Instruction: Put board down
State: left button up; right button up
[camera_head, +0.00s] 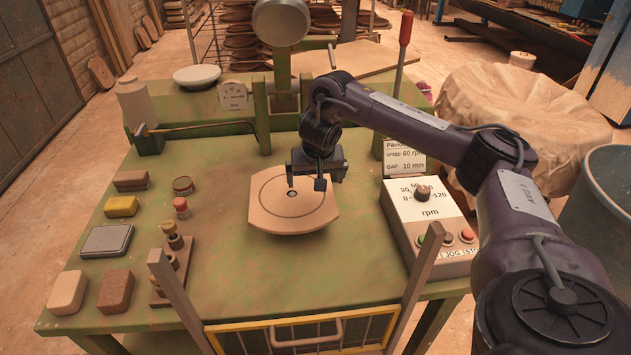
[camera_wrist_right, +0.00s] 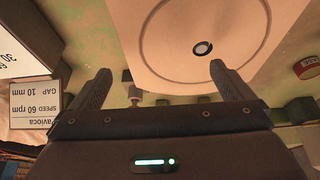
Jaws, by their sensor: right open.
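The board (camera_head: 278,215) is a flat tan piece with rounded ends, an inscribed circle and a small dark-centred spot. It lies level around the middle of the green table (camera_head: 345,265); I cannot tell exactly what supports it. My right gripper (camera_head: 306,184) is open and points down over the board's far part, with nothing between its fingers. In the right wrist view the board (camera_wrist_right: 160,45) fills the top middle, beyond the open fingers (camera_wrist_right: 158,80). Whether a finger touches the board is unclear. My left gripper is out of view.
A control box (camera_head: 428,215) with a knob and buttons stands right of the board. Sponges, blocks and a grey pad (camera_head: 107,241) lie on the left. A yellow-framed mesh guard (camera_head: 300,335) is at the front.

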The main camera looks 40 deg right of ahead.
pick_arm(q)
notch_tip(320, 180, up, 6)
jog(key=p, duration=0.4)
pick_arm(e)
jog(key=v, duration=0.8)
jog(key=shift+d+r, duration=0.15)
jog(key=shift+d, duration=0.05)
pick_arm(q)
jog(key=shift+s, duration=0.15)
